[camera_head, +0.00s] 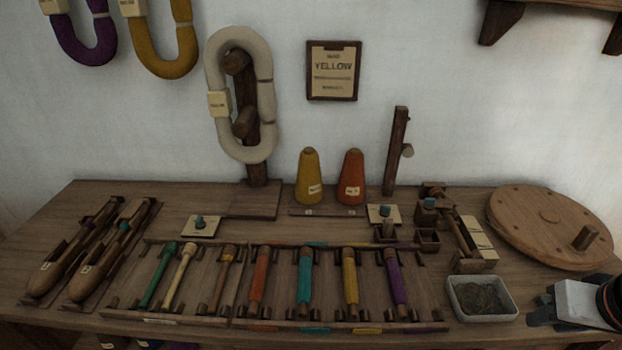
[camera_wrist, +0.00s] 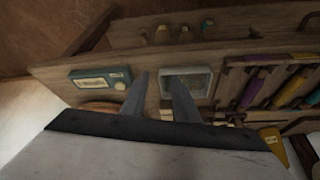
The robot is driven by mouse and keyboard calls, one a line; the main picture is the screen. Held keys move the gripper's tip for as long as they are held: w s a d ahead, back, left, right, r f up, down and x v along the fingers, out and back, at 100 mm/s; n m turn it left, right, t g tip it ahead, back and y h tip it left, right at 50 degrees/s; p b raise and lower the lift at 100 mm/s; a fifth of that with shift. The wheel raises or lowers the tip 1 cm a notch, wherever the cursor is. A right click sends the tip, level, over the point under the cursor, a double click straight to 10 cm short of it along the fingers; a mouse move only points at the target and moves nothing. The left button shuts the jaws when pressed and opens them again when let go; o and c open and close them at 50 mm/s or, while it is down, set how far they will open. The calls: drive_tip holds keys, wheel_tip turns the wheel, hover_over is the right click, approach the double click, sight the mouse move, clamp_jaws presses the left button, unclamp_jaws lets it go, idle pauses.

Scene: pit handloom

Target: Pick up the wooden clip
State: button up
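I cannot single out the wooden clip with certainty; the small dark wooden parts at the right of the table are too small to tell apart. My gripper (camera_head: 534,311) is at the right end of the table in the head view, right of the grey tray (camera_head: 459,295). In the wrist view my gripper (camera_wrist: 158,78) has its two fingers spread with nothing between them. The grey tray also shows in the wrist view (camera_wrist: 203,71), just beyond the fingertips. A green box with a pale label (camera_wrist: 100,78) lies beside the left finger there.
A round wooden wheel (camera_head: 540,216) and a small wooden winder (camera_head: 466,240) stand at the right. A bobbin rack (camera_head: 215,321) fills the front middle, with shuttles (camera_head: 62,262) to its left. Yarn cones (camera_head: 310,178) and a peg post (camera_head: 396,150) stand behind.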

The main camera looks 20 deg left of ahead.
drive_tip(key=o, duration=0.3)
wheel_tip(320, 180, up, 12)
drive_tip(key=m+g+h, duration=0.3)
drive_tip(key=m+g, duration=0.1)
drive_tip(key=m, duration=0.7)
hover_over(389, 220)
drive_tip(key=s+d, duration=0.3)
drive_tip(key=d, duration=0.1)
drive_tip(key=w+a+m+h, duration=0.15)
drive_tip(key=a+m, duration=0.25)
drive_tip(key=a, duration=0.6)
drive_tip(key=x, duration=1.2)
drive_tip(key=shift+w+a+f, duration=0.1)
drive_tip(key=shift+w+a, duration=0.1)
drive_tip(key=shift+w, duration=0.05)
drive_tip(key=shift+x, duration=2.65)
